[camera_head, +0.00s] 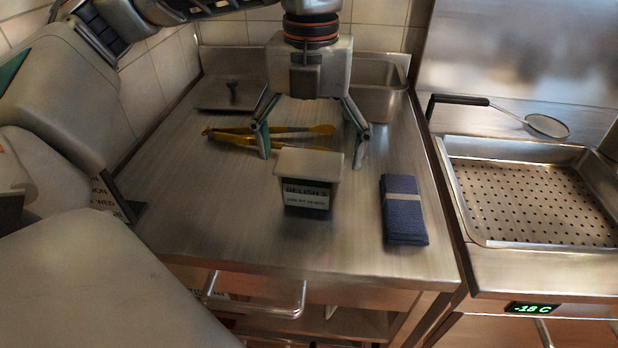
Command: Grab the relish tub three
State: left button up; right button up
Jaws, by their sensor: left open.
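The relish tub three (308,182) is a small dark tub with a pale lid and a white label reading RELISH 3. It stands upright on the steel counter (200,215), near its middle. My left gripper (312,150) is open above and just behind the tub, fingers pointing down and spread to either side of it. I cannot tell whether a finger touches the lid. My right gripper is not in view.
Yellow-handled tongs (240,138) lie behind the tub, partly behind the gripper. A folded blue cloth (403,212) lies to the right. A perforated tray (480,240) and a skimmer (546,125) are farther right. The counter's left front is clear.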

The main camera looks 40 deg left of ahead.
pick_arm(q)
notch_tip(320, 180, down, 6)
jog(key=shift+r+b, duration=0.25)
jog(key=shift+b, duration=0.4)
jog(key=shift+s+r, duration=0.1)
jog(key=c, duration=1.5)
